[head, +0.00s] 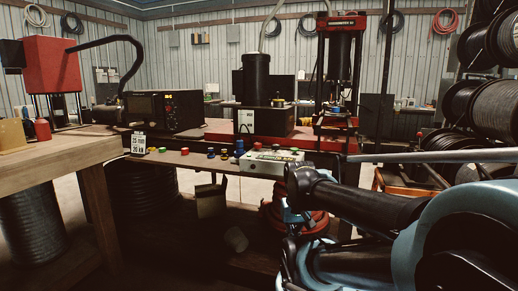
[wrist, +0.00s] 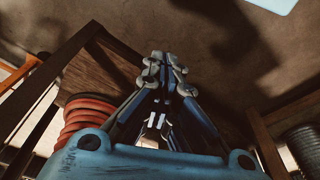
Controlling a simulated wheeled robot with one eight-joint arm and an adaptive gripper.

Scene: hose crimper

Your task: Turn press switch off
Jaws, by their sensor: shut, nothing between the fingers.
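A red-framed press (head: 322,75) stands at the back right in the head view. A pale box with small coloured buttons (head: 272,161) sits on the near edge of the bench below it. I cannot tell which control is the press switch, nor its position. My arm fills the lower right of the head view, and the gripper's fingertips are not clear there. In the wrist view my gripper (wrist: 165,70) is shut and empty, with brown surfaces beyond it. No switch shows in that view.
A black machine with a panel (head: 165,110) and a small white display (head: 138,144) stand left on the bench. Several coloured caps lie along its edge. A wooden table (head: 60,150) is at left; hose reels (head: 490,100) are at right. Red coils (wrist: 85,122) show in the wrist view.

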